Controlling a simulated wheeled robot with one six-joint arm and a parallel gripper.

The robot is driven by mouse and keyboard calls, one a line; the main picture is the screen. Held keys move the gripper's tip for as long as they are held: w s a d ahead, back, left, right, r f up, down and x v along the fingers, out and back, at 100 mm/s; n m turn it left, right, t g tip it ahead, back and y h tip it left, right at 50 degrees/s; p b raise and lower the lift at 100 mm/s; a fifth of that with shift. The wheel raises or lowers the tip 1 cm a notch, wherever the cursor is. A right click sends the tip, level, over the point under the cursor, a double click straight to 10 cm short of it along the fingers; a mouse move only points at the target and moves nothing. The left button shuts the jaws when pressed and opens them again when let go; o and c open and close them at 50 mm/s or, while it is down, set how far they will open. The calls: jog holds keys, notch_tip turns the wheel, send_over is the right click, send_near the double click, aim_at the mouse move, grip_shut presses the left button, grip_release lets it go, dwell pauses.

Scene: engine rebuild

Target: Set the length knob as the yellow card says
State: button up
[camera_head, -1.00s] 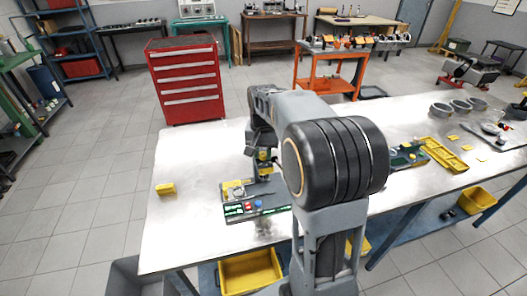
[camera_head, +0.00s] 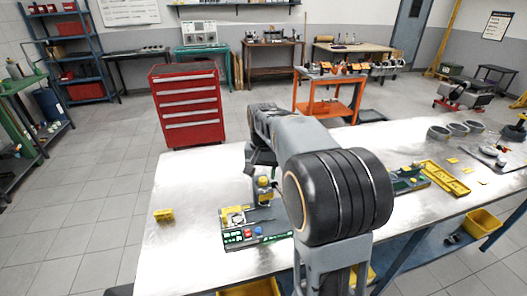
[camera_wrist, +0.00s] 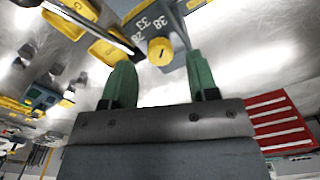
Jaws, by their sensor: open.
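A yellow round knob (camera_wrist: 160,51) with a dark pointer mark shows in the wrist view, on a grey block with the white numbers 28, 33 and 38 around it. My gripper (camera_wrist: 158,74) is open, its two green fingers on either side of the knob in the picture. I see no contact with the knob. In the head view the device (camera_head: 256,233), with a green front and red and blue buttons, stands on the bench below my arm's end. My gripper is largely hidden there. A small yellow card-like piece (camera_head: 164,215) stands at left; its writing is unreadable.
The metal bench top (camera_head: 190,178) is clear between the yellow piece and the device. A yellow tray (camera_head: 446,178) and grey rings (camera_head: 458,129) lie at right. A red drawer cabinet (camera_head: 187,105) stands behind the bench.

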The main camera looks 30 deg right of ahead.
notch_tip(320, 180, up, 11)
jog(key=shift+r, duration=0.2)
dwell(0.6)
jog(key=n+t, duration=0.1)
jog(key=n, duration=0.2)
send_near(262, 178)
jog(key=shift+s+a+f, duration=0.4)
jog(key=shift+f, duration=0.2)
jog(key=shift+s+a+f, duration=0.35)
jog(key=shift+a+f, duration=0.05)
jog(key=shift+f, duration=0.2)
jog(key=s+a+f+n+t, duration=0.1)
jog(key=s+a+f+n, duration=0.1)
jog(key=s, duration=0.5)
jog(key=s+a+f+n+t, duration=0.2)
jog(key=s+a+f, duration=0.2)
jog(key=s, duration=0.3)
jog(key=shift+a+f, duration=0.35)
jog(key=shift+a, duration=0.35)
jog(key=shift+a+r, duration=0.15)
jog(key=shift+r, duration=0.15)
jog(key=shift+c, duration=0.2)
